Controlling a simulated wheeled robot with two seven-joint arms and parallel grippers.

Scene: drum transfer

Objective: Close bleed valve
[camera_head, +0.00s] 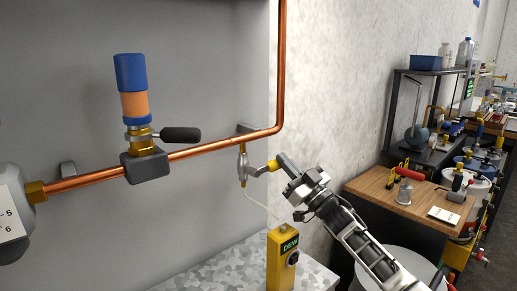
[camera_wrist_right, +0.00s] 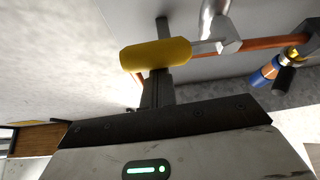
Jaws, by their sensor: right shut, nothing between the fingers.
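A small silver valve (camera_head: 243,165) hangs under the copper pipe, with a silver lever arm ending in a yellow grip (camera_head: 273,166) that points right toward my arm. In the right wrist view the yellow grip (camera_wrist_right: 155,55) lies across the picture just beyond my fingers. My right gripper (camera_head: 284,161) is shut and empty, right at the end of the yellow grip; its dark fingers (camera_wrist_right: 157,92) also show in the wrist view. I cannot tell whether they touch the grip. A thin pale tube runs down from the valve. My left gripper is not in view.
The copper pipe (camera_head: 203,149) runs along the grey panel and carries a blue and orange fitting (camera_head: 133,88) with a black lever (camera_head: 180,134). A yellow DEW meter (camera_head: 282,262) stands below the valve. A wooden bench (camera_head: 372,187) with tools is at right.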

